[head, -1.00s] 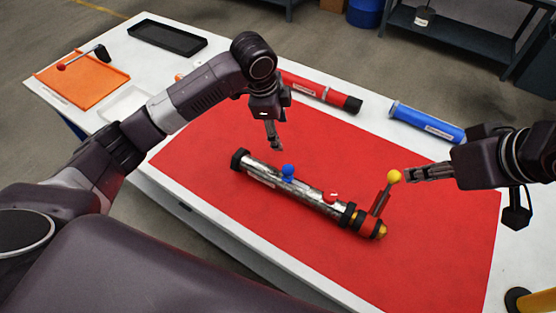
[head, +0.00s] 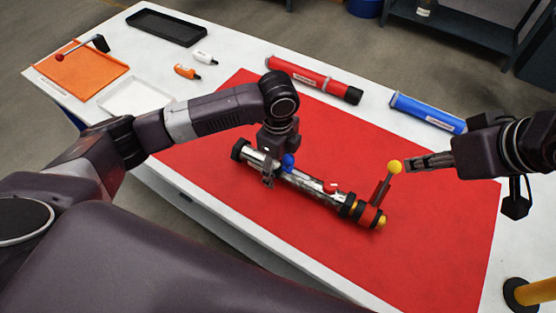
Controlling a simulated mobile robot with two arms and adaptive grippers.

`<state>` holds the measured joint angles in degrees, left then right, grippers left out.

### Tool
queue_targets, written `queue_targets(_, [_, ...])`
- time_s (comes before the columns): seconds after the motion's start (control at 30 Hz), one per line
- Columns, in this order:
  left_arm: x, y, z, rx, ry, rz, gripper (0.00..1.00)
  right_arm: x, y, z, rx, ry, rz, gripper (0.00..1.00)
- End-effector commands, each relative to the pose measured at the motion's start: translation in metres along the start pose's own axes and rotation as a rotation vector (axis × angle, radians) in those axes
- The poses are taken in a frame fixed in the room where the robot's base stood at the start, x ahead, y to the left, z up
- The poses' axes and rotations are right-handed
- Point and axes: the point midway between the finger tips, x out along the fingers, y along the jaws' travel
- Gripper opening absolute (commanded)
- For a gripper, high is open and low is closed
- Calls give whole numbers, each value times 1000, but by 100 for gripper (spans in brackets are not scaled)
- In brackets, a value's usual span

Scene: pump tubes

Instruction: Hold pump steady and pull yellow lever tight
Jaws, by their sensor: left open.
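The pump (head: 308,184) is a silver tube with black and red bands, lying aslant on the red mat (head: 420,255). It has a blue knob (head: 288,160) and a red knob (head: 331,187). At its right end a lever stands up with a yellow ball (head: 394,167) on top. My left gripper (head: 268,180) is open, with its fingers down at the tube just left of the blue knob; I cannot tell if they touch it. My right gripper (head: 409,164) is just right of the yellow ball, pointing at it; its finger gap is unclear.
A red tube (head: 315,80) and a blue tube (head: 426,113) lie along the far side. An orange tray (head: 85,75), a black tray (head: 165,27), a white tray (head: 135,95) and two markers (head: 187,71) are at the left. The front of the mat is clear.

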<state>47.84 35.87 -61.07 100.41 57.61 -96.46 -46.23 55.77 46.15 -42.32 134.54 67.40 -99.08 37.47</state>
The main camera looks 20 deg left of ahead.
Motion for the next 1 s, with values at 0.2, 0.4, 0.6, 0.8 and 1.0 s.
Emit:
queue_targets(0.2, [4,0,0,0,0,0,55,0,0,0,0,0,0,29])
queue_targets(0.4, [4,0,0,0,0,0,45,0,0,0,0,0,0,29])
queue_targets(0.6, [3,0,0,0,0,-1,23,0,0,0,0,0,0,29])
queue_targets(0.8, [3,0,0,0,0,-1,1,0,0,0,0,0,0,29])
queue_targets(1.0, [3,0,0,-1,0,-1,0,0,0,0,0,0,0,29])
